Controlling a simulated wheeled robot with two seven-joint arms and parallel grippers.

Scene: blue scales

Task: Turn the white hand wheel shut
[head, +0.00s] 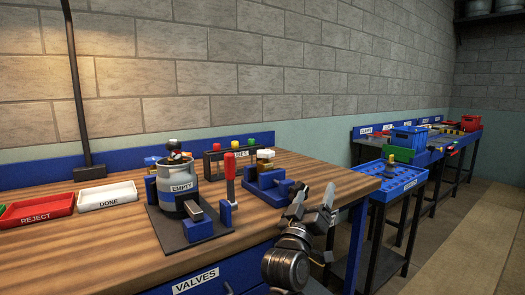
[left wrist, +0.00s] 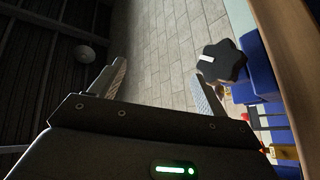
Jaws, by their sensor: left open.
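A blue valve fixture (head: 265,183) stands near the right end of the wooden bench, with a small cream-white part (head: 265,154) on top. I cannot tell whether that part is the hand wheel. A dark star-shaped hand wheel with a white mark (left wrist: 224,64) shows beside blue blocks in the left wrist view. In the head view, a small dark knob (head: 297,188) shows at the fixture's right side, partly behind a finger. My left gripper (head: 312,203) is open and empty off the bench's right edge. In the left wrist view, the wheel is by the right fingertip, not between the fingers.
A grey pot marked EMPTY (head: 180,195) sits in a blue clamp on a dark plate. A red-handled lever (head: 230,180) stands between it and the fixture. A white DONE tray (head: 106,197) and red REJECT tray (head: 37,211) lie left. Free floor is right.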

